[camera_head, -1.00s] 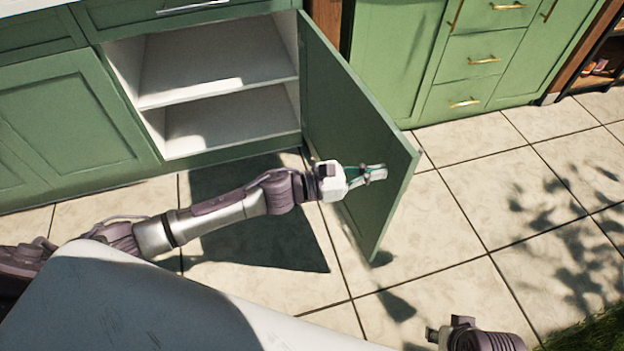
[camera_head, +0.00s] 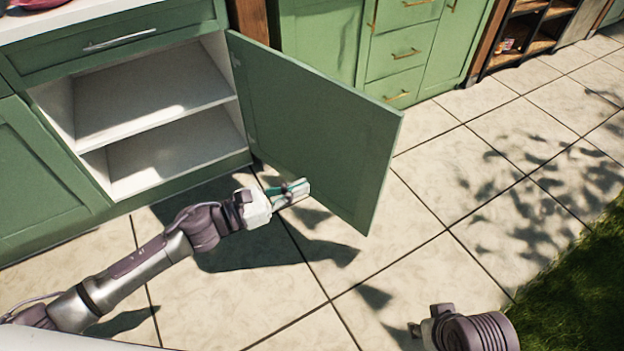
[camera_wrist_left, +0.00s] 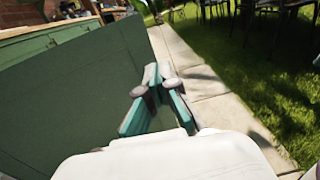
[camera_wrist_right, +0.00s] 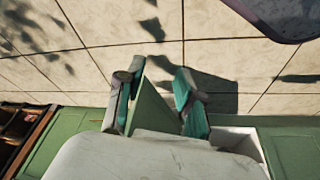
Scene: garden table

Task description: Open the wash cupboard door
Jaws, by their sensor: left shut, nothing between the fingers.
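The wash cupboard door (camera_head: 315,135) is a green panel standing wide open, hinged on the right side of the cupboard (camera_head: 155,100). Two pale, empty shelf levels show inside. My left gripper (camera_head: 303,190) is shut and empty, in front of the door's inner face near its lower part; I cannot tell whether it touches. In the left wrist view the left fingers (camera_wrist_left: 155,75) meet at the tips, with the door (camera_wrist_left: 75,90) to their left. My right gripper (camera_head: 415,330) is low at the bottom of the head view; in the right wrist view its fingers (camera_wrist_right: 160,75) are spread apart.
A drawer with a metal handle (camera_head: 120,38) is shut above the opening. Green drawers (camera_head: 400,50) stand to the right of the door. The tiled floor (camera_head: 430,190) is clear, with grass (camera_head: 580,290) at the lower right.

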